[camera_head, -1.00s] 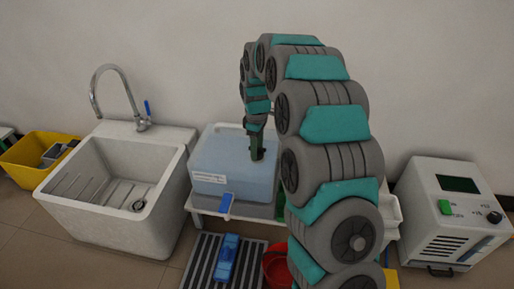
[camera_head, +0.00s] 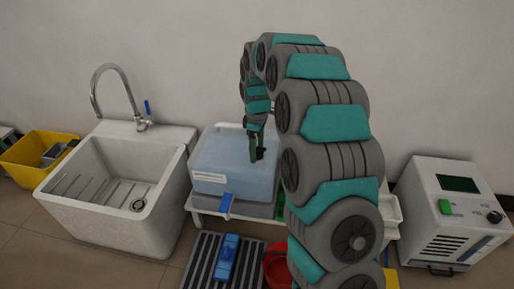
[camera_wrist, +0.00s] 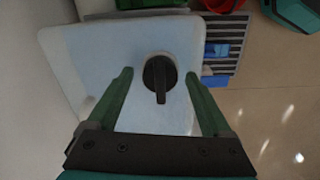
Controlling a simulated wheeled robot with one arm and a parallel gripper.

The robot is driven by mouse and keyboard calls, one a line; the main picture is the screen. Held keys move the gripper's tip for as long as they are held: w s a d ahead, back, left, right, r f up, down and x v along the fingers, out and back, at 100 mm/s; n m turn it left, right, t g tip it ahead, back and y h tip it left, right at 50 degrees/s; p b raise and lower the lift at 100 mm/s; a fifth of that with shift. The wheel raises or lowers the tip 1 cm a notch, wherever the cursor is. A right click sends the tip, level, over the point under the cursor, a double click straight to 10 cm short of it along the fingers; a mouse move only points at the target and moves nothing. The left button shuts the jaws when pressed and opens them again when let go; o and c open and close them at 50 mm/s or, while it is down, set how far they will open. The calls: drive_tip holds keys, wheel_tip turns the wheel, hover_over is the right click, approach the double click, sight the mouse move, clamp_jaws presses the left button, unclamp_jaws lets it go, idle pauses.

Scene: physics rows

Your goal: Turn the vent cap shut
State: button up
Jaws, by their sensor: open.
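The vent cap (camera_wrist: 158,72) is a round black cap with a bar-shaped handle across it, on top of a pale blue container (camera_wrist: 90,60). In the wrist view the handle's bar points down the picture, toward my gripper's palm. My gripper (camera_wrist: 160,78) is open, with one green finger on each side of the cap and a gap on both sides. In the head view my gripper (camera_head: 257,152) hangs over the top of the container (camera_head: 230,182); the cap is hard to make out there behind the fingers.
The container stands on a low bench. Below are a striped grate (camera_head: 200,264) with a blue object (camera_head: 227,258), and a red bucket (camera_head: 276,268). A sink (camera_head: 110,190) stands left, a grey machine (camera_head: 452,215) right.

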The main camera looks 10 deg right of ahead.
wheel_tip(320, 180, up, 7)
drive_tip(key=shift+r, duration=0.4)
idle(0.5)
drive_tip(key=shift+s+r, duration=0.2)
drive_tip(key=shift+s, duration=0.15)
drive_tip(key=s+r+m+g+p, duration=0.1)
drive_tip(key=s+m, duration=1)
drive_tip(key=s, duration=3.1)
wheel_tip(320, 180, up, 2)
drive_tip(key=shift+m+g+p, duration=0.4)
drive_tip(key=shift+p, duration=0.1)
